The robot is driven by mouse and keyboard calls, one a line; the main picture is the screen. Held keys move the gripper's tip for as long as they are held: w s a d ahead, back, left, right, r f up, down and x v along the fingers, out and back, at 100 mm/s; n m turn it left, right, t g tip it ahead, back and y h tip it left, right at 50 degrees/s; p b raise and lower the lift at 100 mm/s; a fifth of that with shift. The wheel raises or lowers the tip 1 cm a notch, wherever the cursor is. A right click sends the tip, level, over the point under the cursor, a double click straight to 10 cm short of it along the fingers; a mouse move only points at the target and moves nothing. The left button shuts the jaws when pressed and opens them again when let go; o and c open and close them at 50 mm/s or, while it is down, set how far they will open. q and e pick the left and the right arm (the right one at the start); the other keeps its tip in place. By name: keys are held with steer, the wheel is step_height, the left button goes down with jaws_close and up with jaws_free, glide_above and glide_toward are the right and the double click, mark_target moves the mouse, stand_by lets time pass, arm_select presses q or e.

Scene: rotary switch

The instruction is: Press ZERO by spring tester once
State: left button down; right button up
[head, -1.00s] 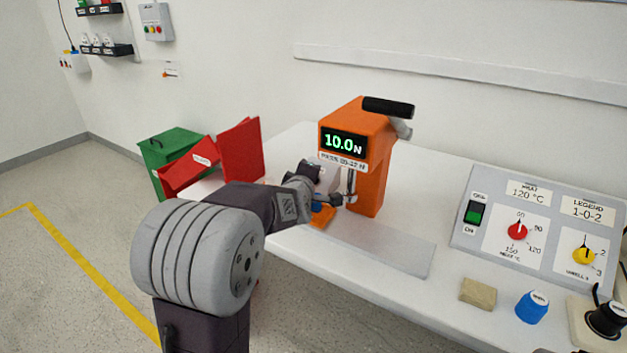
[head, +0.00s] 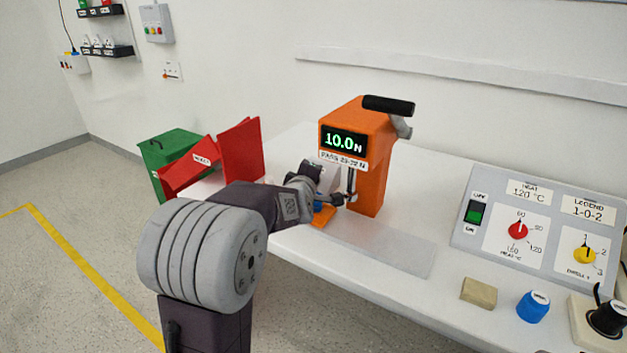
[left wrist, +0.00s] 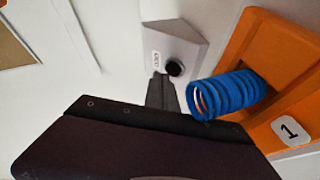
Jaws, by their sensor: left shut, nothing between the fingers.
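The orange spring tester (head: 372,165) stands on the white bench, its display reading 10.0 N in green. In the left wrist view, a grey box with a ZERO label carries a round black button (left wrist: 175,67). A blue spring (left wrist: 228,94) sits beside it on the tester's orange base (left wrist: 262,45). My left gripper (head: 343,199) is shut and empty at the front of the tester. Its fingertips (left wrist: 160,80) are right by the black button; I cannot tell whether they touch it. My left arm hides the grey box's front in the head view. My right gripper is not in view.
A grey control panel (head: 482,246) with red and yellow knobs stands to the right. A tan block (head: 479,293) and a blue knob-like piece (head: 532,307) lie before it. Red bins (head: 241,150) and a green bin (head: 165,150) are at the left. A clear plate lies before the tester.

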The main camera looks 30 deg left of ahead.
arm_select(q)
steer(key=shift+d+f+b, duration=0.25)
steer(key=shift+f+b, duration=0.1)
steer(key=shift+f, duration=0.35)
stand_by(0.6)
steer(key=shift+s+a+f+b, duration=0.1)
steer(key=shift+b, duration=0.25)
steer(key=shift+s+a+r+p, duration=0.15)
steer(key=shift+r+p, duration=0.1)
steer(key=shift+r, duration=0.15)
steer(key=shift+s+a+r+p, duration=0.1)
steer(key=shift+s+r+p, duration=0.05)
steer(key=shift+r+p, duration=0.15)
steer(key=shift+s+a+r, duration=0.1)
steer(key=shift+s+r, duration=0.65)
steer(key=shift+r, duration=0.25)
steer(key=shift+s+r+p, duration=0.3)
steer(key=shift+s+r, duration=0.05)
steer(key=shift+r, duration=0.05)
steer(key=shift+r, duration=0.1)
